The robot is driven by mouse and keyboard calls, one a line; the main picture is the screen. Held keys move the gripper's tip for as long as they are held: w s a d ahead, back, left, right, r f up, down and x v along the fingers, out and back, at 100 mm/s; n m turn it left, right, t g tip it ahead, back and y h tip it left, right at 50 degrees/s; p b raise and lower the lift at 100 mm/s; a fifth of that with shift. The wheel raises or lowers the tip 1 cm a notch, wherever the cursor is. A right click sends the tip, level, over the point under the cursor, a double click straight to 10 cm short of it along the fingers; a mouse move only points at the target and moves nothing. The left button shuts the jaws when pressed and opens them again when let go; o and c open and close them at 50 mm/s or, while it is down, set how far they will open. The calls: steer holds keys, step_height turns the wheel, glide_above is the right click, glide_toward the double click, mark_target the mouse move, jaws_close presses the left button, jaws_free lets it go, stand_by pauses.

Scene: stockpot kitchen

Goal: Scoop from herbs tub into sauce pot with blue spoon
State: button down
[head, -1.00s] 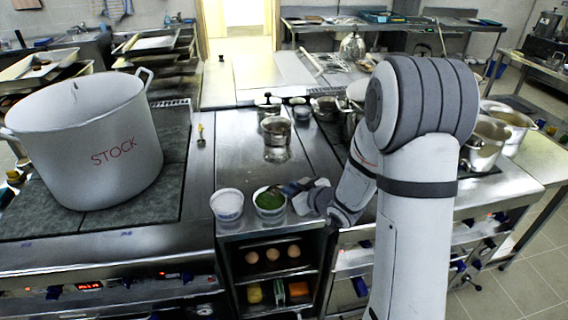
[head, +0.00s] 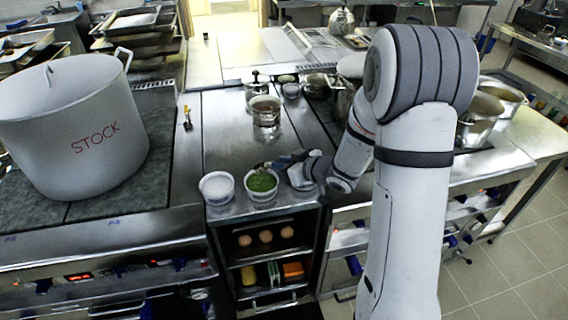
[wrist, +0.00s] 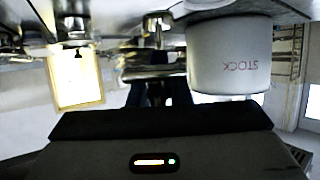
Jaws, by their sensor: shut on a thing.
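The herbs tub (head: 262,198) is a white tub of green herbs at the front of the middle counter in the head view. My gripper (head: 283,161) is just behind and right of it, shut on the blue spoon (head: 286,159). Only a small dark blue piece of the spoon shows, and its bowl seems to be at the tub's back rim. I cannot tell whether it carries herbs. Several steel pots stand around, and I cannot tell which is the sauce pot. In the wrist view, the body of my gripper fills the bottom and a dark shape (wrist: 155,93) shows between the fingers.
A white tub of pale contents (head: 217,188) stands left of the herbs. A big STOCK pot (head: 85,130) fills the left stove. A small steel pot (head: 265,110) stands behind the tubs. Steel pots (head: 478,132) stand right, behind my arm. Eggs (head: 266,237) sit on the shelf below.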

step_height(320, 180, down, 8)
steer(key=b, duration=0.6)
steer(key=shift+w+a+r, duration=0.1)
steer(key=shift+w+a, duration=0.05)
stand_by(1.3)
steer(key=shift+w+a, duration=0.25)
steer(key=shift+r, duration=0.15)
stand_by(0.3)
steer(key=shift+s+d+r+t+y, duration=0.65)
steer(key=shift+s+t+y, duration=0.05)
steer(key=shift+t+y, duration=0.25)
steer(key=shift+s+d+r+t+y, duration=0.65)
steer(key=shift+t+y, duration=0.2)
steer(key=shift+t, duration=0.1)
